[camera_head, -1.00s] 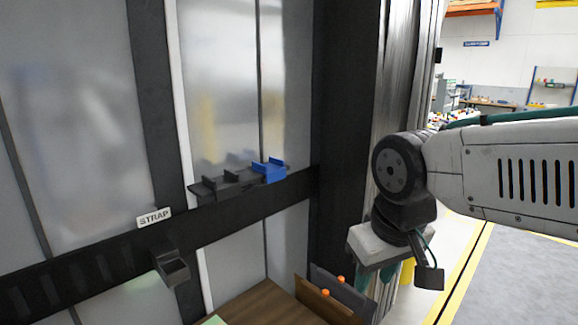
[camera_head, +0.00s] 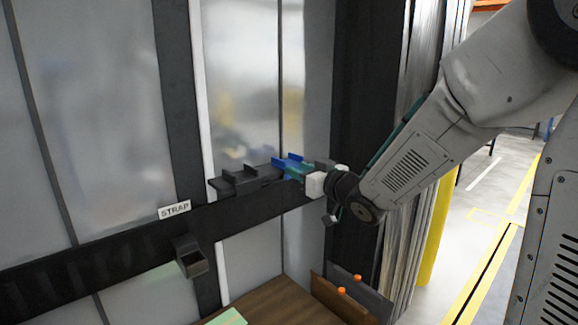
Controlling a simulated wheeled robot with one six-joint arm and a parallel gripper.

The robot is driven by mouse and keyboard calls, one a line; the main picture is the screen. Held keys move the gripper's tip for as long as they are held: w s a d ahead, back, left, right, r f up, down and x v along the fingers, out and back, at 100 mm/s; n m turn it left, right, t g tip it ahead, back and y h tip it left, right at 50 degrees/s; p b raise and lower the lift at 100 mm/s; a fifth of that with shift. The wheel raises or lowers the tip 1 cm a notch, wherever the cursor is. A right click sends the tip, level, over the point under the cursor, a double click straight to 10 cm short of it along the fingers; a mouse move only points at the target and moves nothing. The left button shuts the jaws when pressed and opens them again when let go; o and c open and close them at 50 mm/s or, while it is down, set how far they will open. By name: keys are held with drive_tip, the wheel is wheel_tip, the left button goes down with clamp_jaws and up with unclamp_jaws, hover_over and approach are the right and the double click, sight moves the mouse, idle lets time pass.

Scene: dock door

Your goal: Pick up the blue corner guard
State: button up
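The blue corner guard (camera_head: 281,160) sits at the right part of a dark ledge (camera_head: 250,187) on the black rail. My gripper (camera_head: 293,170) has come in from the right, and its teal fingers are at the guard, overlapping its right part in the picture. Its white body (camera_head: 315,185) is just right of the guard. The fingers are small and partly cover the guard, so I cannot tell whether they are open or shut on it.
Dark blocks (camera_head: 238,176) stand on the ledge left of the guard. A STRAP label (camera_head: 174,209) and a dark bracket (camera_head: 190,256) are lower left. Below are a wooden surface (camera_head: 275,304) and upright panels with orange knobs (camera_head: 340,300).

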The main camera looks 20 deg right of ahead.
sight(281, 162)
drive_tip(key=x, duration=0.8)
drive_tip(key=shift+s+a, duration=0.1)
drive_tip(key=shift+a, duration=0.05)
drive_tip(key=shift+r, duration=0.1)
clamp_jaws()
